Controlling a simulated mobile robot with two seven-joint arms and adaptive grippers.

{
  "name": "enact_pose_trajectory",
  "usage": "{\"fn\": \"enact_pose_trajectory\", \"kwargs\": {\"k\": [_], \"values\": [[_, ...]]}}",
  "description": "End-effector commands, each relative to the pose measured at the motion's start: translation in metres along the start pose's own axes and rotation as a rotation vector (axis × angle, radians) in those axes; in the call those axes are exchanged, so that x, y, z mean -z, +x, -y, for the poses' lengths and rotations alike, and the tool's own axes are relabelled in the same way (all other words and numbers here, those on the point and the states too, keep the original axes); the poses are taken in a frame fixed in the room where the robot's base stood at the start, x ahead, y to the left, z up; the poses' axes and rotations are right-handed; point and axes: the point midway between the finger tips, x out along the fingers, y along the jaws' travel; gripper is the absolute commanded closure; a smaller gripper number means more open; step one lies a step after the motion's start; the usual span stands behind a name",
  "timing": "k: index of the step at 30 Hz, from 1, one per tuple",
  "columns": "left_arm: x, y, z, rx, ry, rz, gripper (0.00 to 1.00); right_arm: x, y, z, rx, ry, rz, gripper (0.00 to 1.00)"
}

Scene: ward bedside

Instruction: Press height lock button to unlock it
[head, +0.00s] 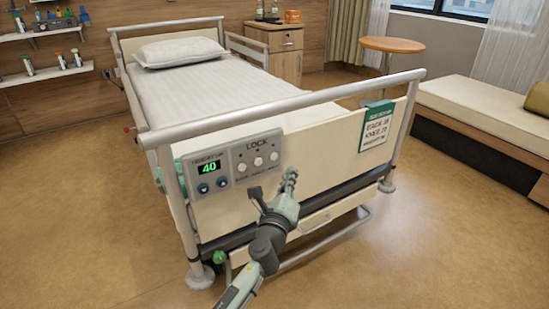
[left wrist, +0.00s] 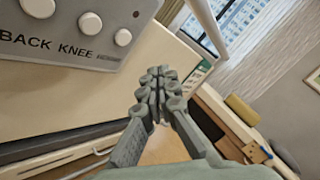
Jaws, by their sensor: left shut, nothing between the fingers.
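The LOCK panel (head: 257,148) on the bed's footboard has three round white buttons in a row. The rightmost, the height lock button (head: 274,156), stands above the third label, which is too small to read; it also shows in the left wrist view (left wrist: 123,37). The words BACK and KNEE are readable under the other two. My left gripper (head: 290,178) is shut and empty, just right of and below the panel. In the left wrist view its closed fingers (left wrist: 158,78) are apart from the button in the picture. My right gripper is not in view.
Left of the buttons, a green display (head: 208,168) reads 40 above two dark knobs. The footboard rail (head: 290,103) runs above the panel. A green and white sign (head: 376,127) hangs on the right of the footboard. Open floor lies in front of the bed.

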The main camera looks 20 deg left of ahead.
Motion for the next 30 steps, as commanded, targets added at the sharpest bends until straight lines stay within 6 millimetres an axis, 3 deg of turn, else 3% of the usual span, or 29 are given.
{"fn": "enact_pose_trajectory", "kwargs": {"k": [11, 30], "values": [[0.002, -0.004, 0.005, 0.001, -0.001, 0.0, 1.0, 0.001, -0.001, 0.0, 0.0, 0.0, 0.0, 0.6], [0.026, -0.052, 0.054, 0.001, -0.001, 0.0, 1.0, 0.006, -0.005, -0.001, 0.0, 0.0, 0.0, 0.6]]}}
